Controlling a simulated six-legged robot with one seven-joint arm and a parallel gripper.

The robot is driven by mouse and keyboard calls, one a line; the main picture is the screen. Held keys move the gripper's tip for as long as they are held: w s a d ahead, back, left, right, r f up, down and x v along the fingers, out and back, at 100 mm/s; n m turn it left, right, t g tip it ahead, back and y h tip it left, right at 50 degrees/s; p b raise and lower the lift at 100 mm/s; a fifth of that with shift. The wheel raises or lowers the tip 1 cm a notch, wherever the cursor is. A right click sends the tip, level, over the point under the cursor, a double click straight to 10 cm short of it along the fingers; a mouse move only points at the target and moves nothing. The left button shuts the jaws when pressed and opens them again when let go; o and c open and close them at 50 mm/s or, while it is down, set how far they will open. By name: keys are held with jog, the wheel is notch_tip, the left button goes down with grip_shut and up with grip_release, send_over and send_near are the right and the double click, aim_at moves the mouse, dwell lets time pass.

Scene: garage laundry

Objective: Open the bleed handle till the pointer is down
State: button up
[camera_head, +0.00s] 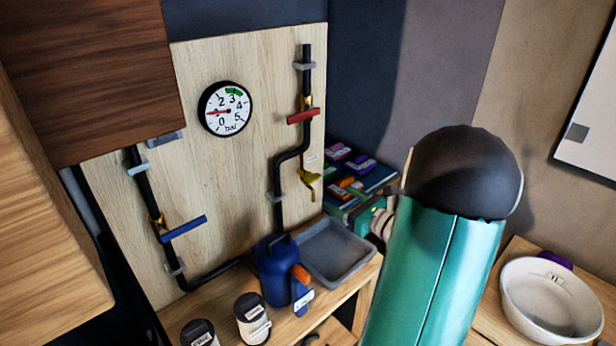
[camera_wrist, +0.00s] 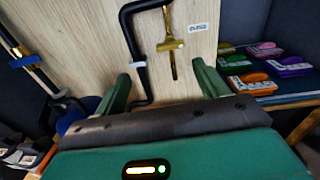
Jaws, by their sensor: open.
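The round gauge (camera_head: 225,109), marked in bar, hangs on the wooden board; its red pointer points left, near the 1. The gauge is outside the wrist view.
A red lever (camera_head: 303,116) lies across the pipe above the yellow handle. A blue lever (camera_head: 184,227) is on the left pipe. A grey tray (camera_head: 335,252) and a blue canister (camera_head: 277,268) stand below. Colourful boxes (camera_head: 361,163) are right of the board.

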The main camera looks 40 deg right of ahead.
aim_at(315, 179)
jog(key=shift+m+h, duration=0.3)
jog(key=shift+m, duration=0.1)
jog(key=w, duration=0.9)
jog(key=w+d, duration=0.1)
jog(key=w, duration=0.3)
jog(key=shift+w+f, duration=0.15)
jog(key=c, duration=1)
